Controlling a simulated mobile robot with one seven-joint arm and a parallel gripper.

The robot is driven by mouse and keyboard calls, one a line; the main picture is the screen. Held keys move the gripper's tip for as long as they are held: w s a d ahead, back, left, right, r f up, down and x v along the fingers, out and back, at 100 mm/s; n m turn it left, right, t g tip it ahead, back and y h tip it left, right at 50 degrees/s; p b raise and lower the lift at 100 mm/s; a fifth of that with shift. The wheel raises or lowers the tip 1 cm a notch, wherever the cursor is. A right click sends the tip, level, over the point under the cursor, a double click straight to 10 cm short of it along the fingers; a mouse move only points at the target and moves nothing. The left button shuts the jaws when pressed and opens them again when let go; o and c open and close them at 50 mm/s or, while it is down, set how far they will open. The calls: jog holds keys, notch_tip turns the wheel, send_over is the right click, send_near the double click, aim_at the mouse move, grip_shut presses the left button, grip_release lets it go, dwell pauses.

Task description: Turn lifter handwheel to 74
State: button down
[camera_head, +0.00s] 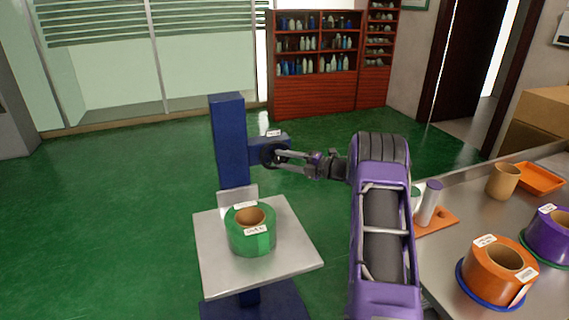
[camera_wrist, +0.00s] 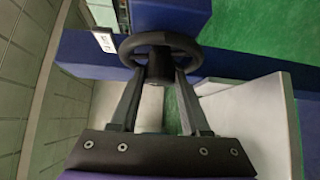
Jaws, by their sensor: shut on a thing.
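The lifter is a blue column (camera_head: 229,140) with a side arm and a pale platform (camera_head: 215,262). Its black handwheel (camera_head: 268,156) sits on the side arm, facing right in the head view. My gripper (camera_head: 276,156) reaches it from the right. In the wrist view the handwheel (camera_wrist: 160,46) is dead ahead, and the two fingers of my gripper (camera_wrist: 159,72) are shut on its hub, inside or against the rim. A small white label (camera_wrist: 104,41) is beside the wheel; its text is too small to read.
A green roll (camera_head: 250,238) with a brown core stands on the platform. The metal table (camera_head: 452,293) at right holds an orange roll (camera_head: 492,272), a purple roll (camera_head: 551,232), a brown cup-like core (camera_head: 503,181) and an orange tray (camera_head: 541,177). Green floor lies open at left.

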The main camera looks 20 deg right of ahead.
dwell(0.5)
jog(key=shift+c, duration=1.9)
grip_release()
jog(key=shift+a, duration=0.1)
jog(key=v, duration=0.7)
jog(key=shift+s+d+f, duration=0.2)
jog(key=shift+d, duration=0.05)
jog(key=shift+r, duration=0.1)
